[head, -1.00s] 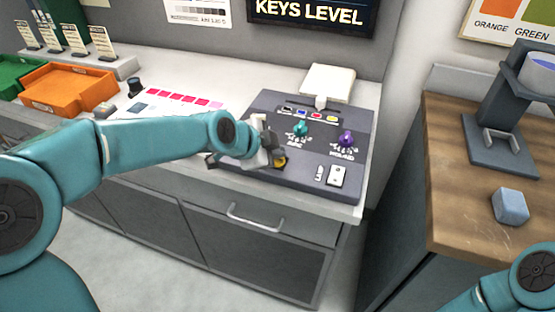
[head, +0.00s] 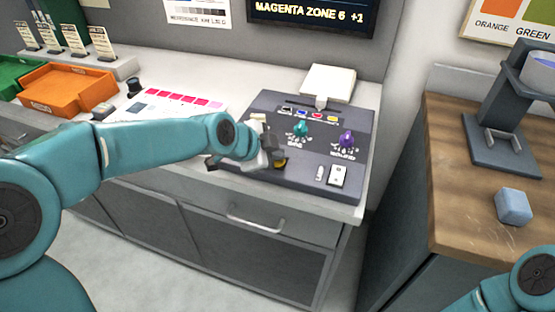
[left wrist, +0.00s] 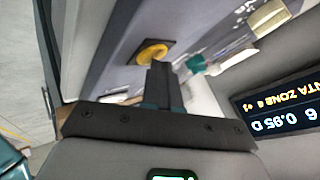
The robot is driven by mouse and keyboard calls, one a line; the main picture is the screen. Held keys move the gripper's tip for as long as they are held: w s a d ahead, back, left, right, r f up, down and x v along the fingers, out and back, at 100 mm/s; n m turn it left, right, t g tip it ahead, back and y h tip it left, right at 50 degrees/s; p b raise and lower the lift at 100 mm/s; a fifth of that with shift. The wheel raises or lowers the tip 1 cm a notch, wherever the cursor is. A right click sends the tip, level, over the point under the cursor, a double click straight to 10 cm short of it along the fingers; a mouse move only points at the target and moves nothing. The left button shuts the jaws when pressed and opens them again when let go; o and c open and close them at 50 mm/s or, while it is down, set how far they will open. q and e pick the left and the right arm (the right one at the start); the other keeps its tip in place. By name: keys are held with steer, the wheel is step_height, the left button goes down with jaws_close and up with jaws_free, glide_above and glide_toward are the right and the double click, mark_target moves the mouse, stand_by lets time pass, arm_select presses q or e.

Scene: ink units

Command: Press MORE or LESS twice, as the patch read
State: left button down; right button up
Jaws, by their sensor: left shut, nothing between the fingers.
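The dark control console (head: 312,188) stands on the white counter. It bears a teal knob (head: 301,129), a purple knob (head: 347,139), a white rocker switch (head: 338,175) and a yellow round button (head: 280,163). I cannot read MORE or LESS on any control. My left gripper (head: 270,154) is shut and empty at the console's front left, beside the yellow button, partly hiding it. In the left wrist view, the shut fingers (left wrist: 162,78) are close to the yellow button (left wrist: 152,53); contact is unclear. The display (head: 312,14) reads "MAGENTA ZONE 6 +1". My right gripper is out of frame.
A strip of pink and magenta patches (head: 178,97) lies left of the console. Orange (head: 66,88) and green trays are at the far left. A wooden counter (head: 455,160) on the right holds a dark stand (head: 500,140) and a blue-grey cube (head: 513,206).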

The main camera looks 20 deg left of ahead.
arm_select(q)
steer(key=shift+f, duration=0.15)
stand_by(0.4)
steer(key=shift+r+p, duration=0.35)
steer(key=shift+r, duration=0.55)
steer(key=shift+r+p, duration=1.6)
steer(key=shift+r, duration=1)
steer(key=shift+f, duration=0.1)
